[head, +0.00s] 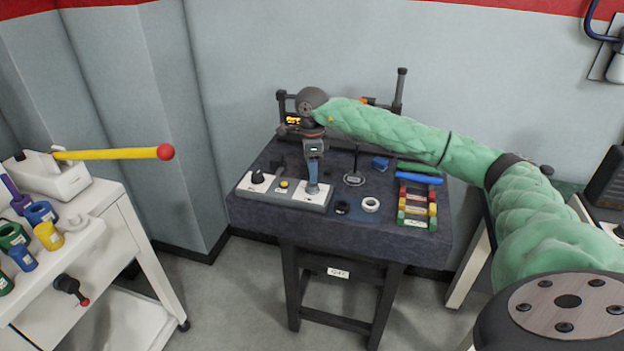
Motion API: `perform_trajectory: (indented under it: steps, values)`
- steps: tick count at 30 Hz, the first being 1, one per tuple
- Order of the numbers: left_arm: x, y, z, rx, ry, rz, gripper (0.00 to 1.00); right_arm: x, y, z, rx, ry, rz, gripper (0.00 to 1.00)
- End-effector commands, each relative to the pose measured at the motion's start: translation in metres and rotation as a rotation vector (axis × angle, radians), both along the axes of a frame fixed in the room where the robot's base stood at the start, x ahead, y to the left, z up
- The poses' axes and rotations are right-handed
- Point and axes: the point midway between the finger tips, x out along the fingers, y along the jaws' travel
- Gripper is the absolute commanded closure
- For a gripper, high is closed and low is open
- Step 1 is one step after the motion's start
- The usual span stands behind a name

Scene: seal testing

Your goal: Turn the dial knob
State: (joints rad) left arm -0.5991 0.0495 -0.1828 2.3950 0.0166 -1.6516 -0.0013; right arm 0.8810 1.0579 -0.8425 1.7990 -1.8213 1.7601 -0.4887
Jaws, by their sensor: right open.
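A pale control panel (295,194) lies along the front left of the dark work table. At its left end is a black dial knob (257,176), upright and uncovered. A small yellow button (283,184) sits in the panel's middle. My right gripper (312,186) comes down from above onto the panel's right end, with its fingers pointing down. It is open, to the right of the black knob and apart from it. The fingers partly hide a small grey part there, and I cannot tell whether they touch it. My left gripper is not in view.
The dark table (400,232) also holds a white ring (370,204), a dark ring (342,206), a rack of coloured blocks (417,208) and a blue item (380,163). A vertical post (399,92) stands behind. A white cart (118,245) with coloured parts stands left.

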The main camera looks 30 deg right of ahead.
Motion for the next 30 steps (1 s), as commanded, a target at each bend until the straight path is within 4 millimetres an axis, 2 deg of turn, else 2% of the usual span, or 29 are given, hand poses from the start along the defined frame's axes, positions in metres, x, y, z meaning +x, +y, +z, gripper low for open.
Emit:
perform_trajectory:
  steps: [2, 9, 30]
  values:
    - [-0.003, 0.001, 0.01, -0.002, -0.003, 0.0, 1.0, 0.0, 0.0, 0.009, 0.0, -0.001, 0.001, 0.45]
    - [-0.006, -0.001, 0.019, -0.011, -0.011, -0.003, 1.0, 0.001, -0.001, 0.031, 0.0, -0.001, 0.0, 0.45]
    - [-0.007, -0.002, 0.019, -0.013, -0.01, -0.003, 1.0, 0.004, 0.001, 0.034, 0.01, -0.013, -0.028, 0.45]
